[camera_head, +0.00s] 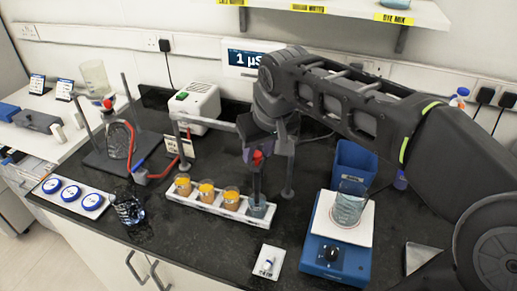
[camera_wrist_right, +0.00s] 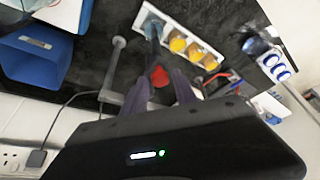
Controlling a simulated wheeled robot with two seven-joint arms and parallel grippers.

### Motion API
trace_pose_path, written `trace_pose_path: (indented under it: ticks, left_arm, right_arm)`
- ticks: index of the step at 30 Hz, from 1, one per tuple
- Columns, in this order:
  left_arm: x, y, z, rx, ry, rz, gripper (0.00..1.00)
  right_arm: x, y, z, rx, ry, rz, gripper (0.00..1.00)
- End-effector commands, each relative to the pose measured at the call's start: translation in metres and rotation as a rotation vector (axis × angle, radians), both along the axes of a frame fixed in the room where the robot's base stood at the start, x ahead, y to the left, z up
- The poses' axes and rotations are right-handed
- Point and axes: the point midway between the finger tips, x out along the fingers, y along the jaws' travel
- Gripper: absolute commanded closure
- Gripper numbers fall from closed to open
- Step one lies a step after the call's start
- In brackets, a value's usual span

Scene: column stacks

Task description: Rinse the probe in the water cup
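My right gripper (camera_head: 257,150) is shut on the probe near its red part (camera_head: 257,157). The probe is held upright, and its lower end reaches down into the water cup (camera_head: 257,207) at the right end of the white rack (camera_head: 212,205). The tip is hidden in the cup. In the right wrist view the probe's red part (camera_wrist_right: 159,76) lies between the two fingers, and its blue-grey shaft (camera_wrist_right: 154,42) runs to the rack's end. Three cups with orange contents (camera_head: 206,190) stand in the same rack. My left gripper is not in view.
A blue stirrer (camera_head: 335,257) with a glass beaker (camera_head: 349,205) stands right of the rack. A blue bin (camera_head: 354,163) is behind it. A stand with a red hose (camera_head: 108,155) and a small glass vessel (camera_head: 129,210) are at the left. A wall display (camera_head: 247,57) reads 1 µS.

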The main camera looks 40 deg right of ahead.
Motion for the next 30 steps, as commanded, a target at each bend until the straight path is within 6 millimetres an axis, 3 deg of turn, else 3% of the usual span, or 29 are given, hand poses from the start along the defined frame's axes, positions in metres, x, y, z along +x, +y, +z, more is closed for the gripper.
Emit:
trace_pose_path:
  ticks: [13, 30]
  left_arm:
    - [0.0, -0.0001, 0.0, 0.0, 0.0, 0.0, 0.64]
    - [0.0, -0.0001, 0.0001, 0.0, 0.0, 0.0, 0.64]
  right_arm:
    - [0.0, 0.0, 0.0006, 0.0, -0.001, 0.0, 1.0]
    - [0.0, 0.0, 0.0009, 0.0, -0.001, 0.0, 1.0]
